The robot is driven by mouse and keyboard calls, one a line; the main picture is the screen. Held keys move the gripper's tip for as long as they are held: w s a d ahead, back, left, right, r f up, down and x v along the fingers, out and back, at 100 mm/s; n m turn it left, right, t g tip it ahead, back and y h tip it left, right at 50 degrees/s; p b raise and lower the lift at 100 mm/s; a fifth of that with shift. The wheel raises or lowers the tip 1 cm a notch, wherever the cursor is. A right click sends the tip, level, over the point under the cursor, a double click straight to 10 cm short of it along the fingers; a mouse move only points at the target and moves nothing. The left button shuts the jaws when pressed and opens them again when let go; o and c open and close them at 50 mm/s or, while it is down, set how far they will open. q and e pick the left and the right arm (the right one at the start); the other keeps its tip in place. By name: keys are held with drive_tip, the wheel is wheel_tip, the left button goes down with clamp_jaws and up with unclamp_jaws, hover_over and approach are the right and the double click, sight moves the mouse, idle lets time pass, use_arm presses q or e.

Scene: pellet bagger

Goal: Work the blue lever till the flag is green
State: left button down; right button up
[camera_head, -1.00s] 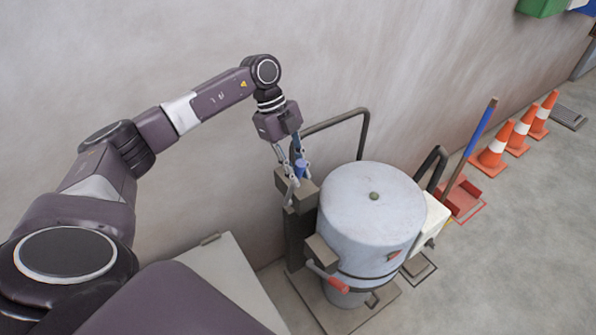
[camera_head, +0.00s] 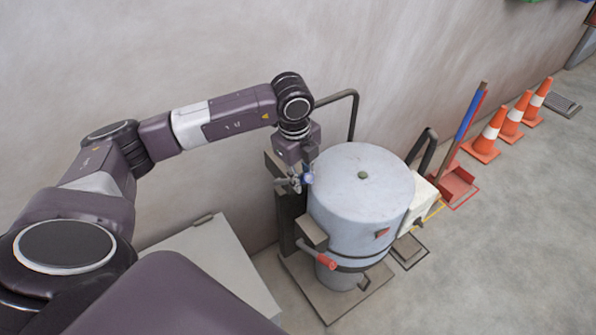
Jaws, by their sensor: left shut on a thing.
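The blue lever (camera_head: 308,178) is at the left side of the grey drum-shaped machine (camera_head: 350,205); only its rounded blue end shows clearly. My left gripper (camera_head: 296,183) points down beside the drum's upper left edge and is shut on the lever. Its fingers and wrist hide most of the lever. My right gripper is not in view.
A red-ended handle (camera_head: 325,261) sticks out at the machine's lower front. A bent dark pipe (camera_head: 353,115) stands behind the drum by the wall. A white box (camera_head: 420,203) adjoins the right side. Orange cones (camera_head: 486,145) and a blue-handled tool (camera_head: 468,112) stand farther right.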

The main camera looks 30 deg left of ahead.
sight(309, 180)
use_arm(q)
drive_tip(key=shift+s+d+f+t+y+b, duration=0.25)
drive_tip(key=shift+d+f+y+b, duration=0.2)
drive_tip(key=shift+d+f+b, duration=0.2)
drive_tip(key=shift+s+d+f+t+y+b, duration=0.2)
drive_tip(key=shift+d+f+y+b, duration=0.3)
drive_tip(key=shift+f, duration=0.2)
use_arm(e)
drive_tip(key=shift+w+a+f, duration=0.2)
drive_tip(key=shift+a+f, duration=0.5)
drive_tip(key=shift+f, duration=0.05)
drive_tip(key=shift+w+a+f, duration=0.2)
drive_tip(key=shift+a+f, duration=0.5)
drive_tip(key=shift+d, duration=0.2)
use_arm(q)
drive_tip(key=c, duration=1.8)
unclamp_jaws()
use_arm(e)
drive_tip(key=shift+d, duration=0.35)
use_arm(q)
drive_tip(key=shift+o, duration=0.2)
drive_tip(key=shift+r, duration=0.1)
drive_tip(key=v, duration=1.1)
drive_tip(key=shift+r, duration=0.45)
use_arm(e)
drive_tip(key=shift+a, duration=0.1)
